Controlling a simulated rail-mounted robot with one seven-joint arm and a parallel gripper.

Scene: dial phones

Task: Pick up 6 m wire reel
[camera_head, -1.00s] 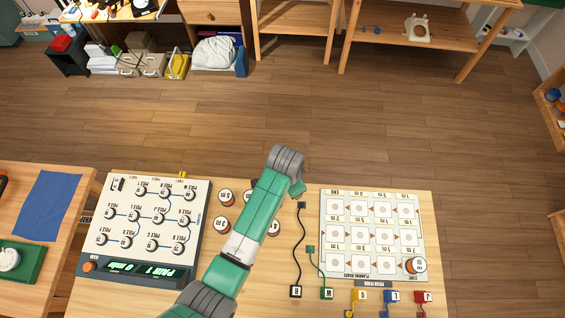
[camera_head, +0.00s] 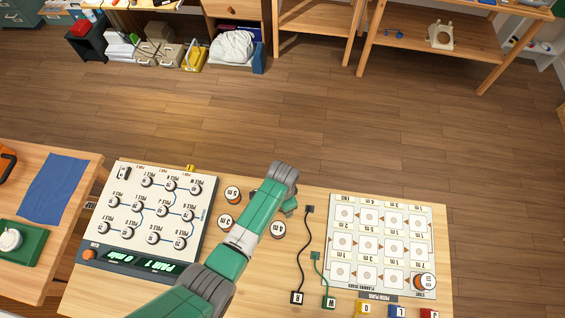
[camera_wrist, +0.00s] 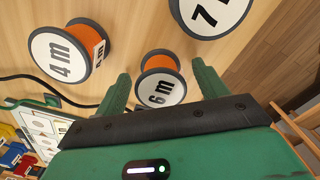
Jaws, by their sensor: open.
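The 6 m wire reel (camera_wrist: 158,88) shows in the wrist view as an orange-wound spool with a white label and dark rims. It sits on the wooden tabletop between the two green fingers of my gripper (camera_wrist: 160,68). The fingers stand apart on either side of it, and I see no clear contact. In the head view my arm hides this reel.
The head view shows the 5 m reel (camera_head: 233,195) and 3 m reel (camera_head: 225,221) left of my arm. A pole panel (camera_head: 148,212) stands left, a planning board (camera_head: 385,245) right. Black (camera_head: 304,250) and green (camera_head: 320,275) cables lie between my arm and the board.

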